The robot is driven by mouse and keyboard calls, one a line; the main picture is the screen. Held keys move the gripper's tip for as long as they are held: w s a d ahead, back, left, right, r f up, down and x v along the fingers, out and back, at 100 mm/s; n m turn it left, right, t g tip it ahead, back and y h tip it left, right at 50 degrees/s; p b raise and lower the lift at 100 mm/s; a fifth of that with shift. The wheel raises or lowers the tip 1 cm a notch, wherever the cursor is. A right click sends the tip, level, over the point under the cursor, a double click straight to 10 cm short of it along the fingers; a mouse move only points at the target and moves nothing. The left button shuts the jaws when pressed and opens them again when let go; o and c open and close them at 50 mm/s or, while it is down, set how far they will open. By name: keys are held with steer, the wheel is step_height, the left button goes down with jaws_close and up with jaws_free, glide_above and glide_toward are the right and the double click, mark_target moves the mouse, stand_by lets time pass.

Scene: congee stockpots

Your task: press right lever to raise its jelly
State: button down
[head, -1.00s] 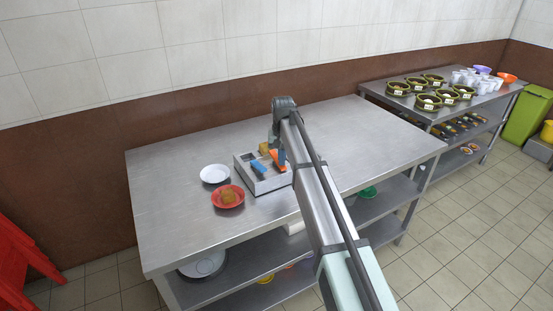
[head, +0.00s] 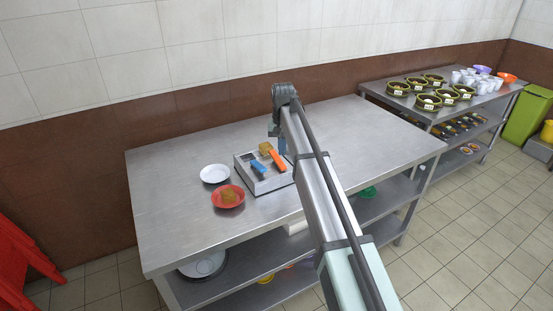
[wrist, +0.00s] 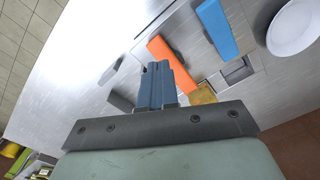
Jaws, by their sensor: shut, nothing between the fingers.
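A grey box (head: 268,184) sits on the steel table with two levers. The blue lever (head: 258,168) is on its left and the orange right lever (head: 278,160) beside it; both also show in the wrist view, blue (wrist: 217,28) and orange (wrist: 173,64). A yellow-brown jelly (head: 265,148) shows at the far end of the orange lever, and in the wrist view (wrist: 203,95). The slot beyond the blue lever (wrist: 238,71) looks empty. My gripper (wrist: 157,68) is shut and empty, beside the orange lever; whether they touch, I cannot tell.
A red bowl (head: 240,198) with a brown jelly (head: 229,195) and a white plate (head: 214,173) stand left of the box. The table (head: 180,220) is otherwise clear. Bowls and cups fill another table (head: 408,103) at back right.

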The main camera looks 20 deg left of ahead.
mark_target(282, 165)
steer(key=shift+r, duration=1.8)
steer(key=s+d+f+m+h, duration=0.1)
steer(key=s+d+f, duration=0.4)
steer(key=d+f, duration=0.55)
steer(key=s+d+f+m+h, duration=0.1)
steer(key=s+d+f, duration=0.4)
steer(key=d+f, duration=0.5)
steer(key=s+d+f+g, duration=0.1)
steer(key=s+d+f, duration=0.4)
steer(key=f, duration=0.4)
steer(key=s+d+f+g, duration=0.1)
steer(key=s+d+f, duration=0.4)
steer(key=f, duration=0.3)
steer(key=s+d+f+g, duration=0.1)
steer(key=s+d+f, duration=0.2)
steer(key=s+f, duration=0.4)
steer(key=s+d+f+g, duration=0.1)
steer(key=s+d+f, duration=0.2)
steer(key=s+f, duration=0.45)
steer(key=s+d+f+g+y, duration=0.1)
steer(key=s+d+f, duration=0.1)
steer(key=s, duration=0.8)
steer(key=s+d+f+m+g+y, duration=0.1)
steer(key=s+f, duration=0.1)
steer(key=s, duration=0.9)
steer(key=shift+s+d+f+g, duration=0.3)
steer(key=shift+d+f+g, duration=0.05)
steer(key=shift+f+g, duration=0.05)
